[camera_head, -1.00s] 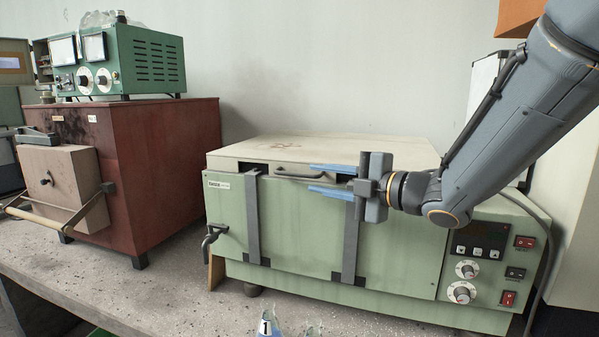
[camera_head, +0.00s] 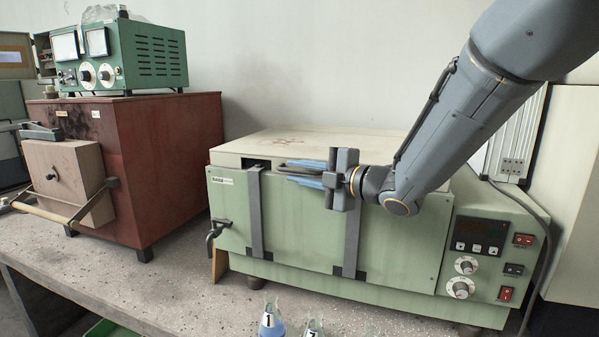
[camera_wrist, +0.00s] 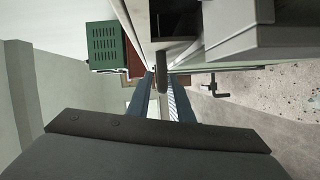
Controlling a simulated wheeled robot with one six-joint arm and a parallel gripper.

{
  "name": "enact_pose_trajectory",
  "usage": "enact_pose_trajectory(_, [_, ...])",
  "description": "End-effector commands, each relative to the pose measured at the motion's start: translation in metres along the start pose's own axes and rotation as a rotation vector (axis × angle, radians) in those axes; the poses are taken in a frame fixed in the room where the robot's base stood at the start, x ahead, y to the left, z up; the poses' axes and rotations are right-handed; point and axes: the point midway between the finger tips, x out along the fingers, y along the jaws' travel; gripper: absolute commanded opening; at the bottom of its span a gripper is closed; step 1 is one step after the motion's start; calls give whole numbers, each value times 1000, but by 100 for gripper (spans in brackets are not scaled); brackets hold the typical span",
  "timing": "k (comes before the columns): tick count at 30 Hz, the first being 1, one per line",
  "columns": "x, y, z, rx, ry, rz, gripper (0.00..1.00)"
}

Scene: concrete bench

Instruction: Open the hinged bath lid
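The bath is a pale green box (camera_head: 300,225) with a cream hinged lid (camera_head: 310,143), which lies closed on top. A dark bar handle (camera_head: 283,170) is on the lid's front edge, partly hidden by my fingers. My gripper (camera_head: 300,173) is at the lid's front edge with its two blue fingers pointing left, one above the other. The fingers are apart, with the handle between them. In the wrist view the handle (camera_wrist: 162,76) shows as a grey bar between the fingertips. I cannot tell whether either finger touches it.
Two grey straps (camera_head: 255,215) run down the bath's front, and a tap (camera_head: 216,231) sticks out at its left. A control panel (camera_head: 480,260) is at the right. Numbered flasks (camera_head: 270,322) stand in front. A red-brown furnace (camera_head: 165,160) stands left.

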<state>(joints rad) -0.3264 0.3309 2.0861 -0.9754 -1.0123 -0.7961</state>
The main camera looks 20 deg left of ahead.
Motion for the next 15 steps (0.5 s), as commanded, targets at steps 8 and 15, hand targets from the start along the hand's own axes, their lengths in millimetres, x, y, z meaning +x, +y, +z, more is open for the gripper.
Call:
enact_pose_trajectory(8, [0,0,0,0,-1,0,0])
enact_pose_trajectory(15, [0,0,0,1,-1,0,0])
